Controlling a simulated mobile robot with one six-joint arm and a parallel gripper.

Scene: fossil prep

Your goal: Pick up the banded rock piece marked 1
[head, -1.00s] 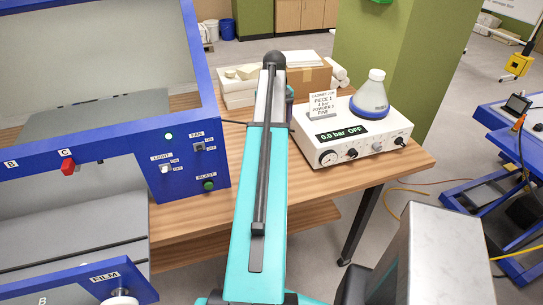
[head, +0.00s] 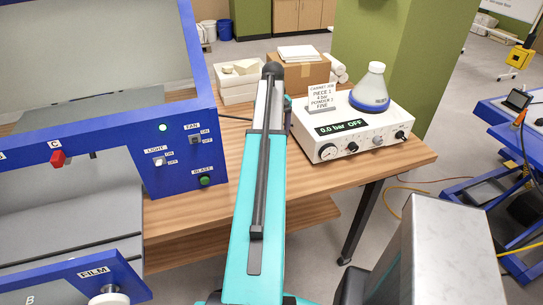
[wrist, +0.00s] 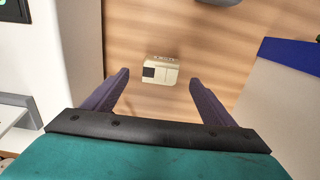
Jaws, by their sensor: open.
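The blue-framed cabinet (head: 175,135) stands at the left, with a red knob (head: 57,158) and switches. A flask (head: 370,90) sits on the control unit. A cardboard box (head: 305,75) and white blocks (head: 235,85) are at the table's back. The wooden table (head: 185,220) has bare room before the control unit.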

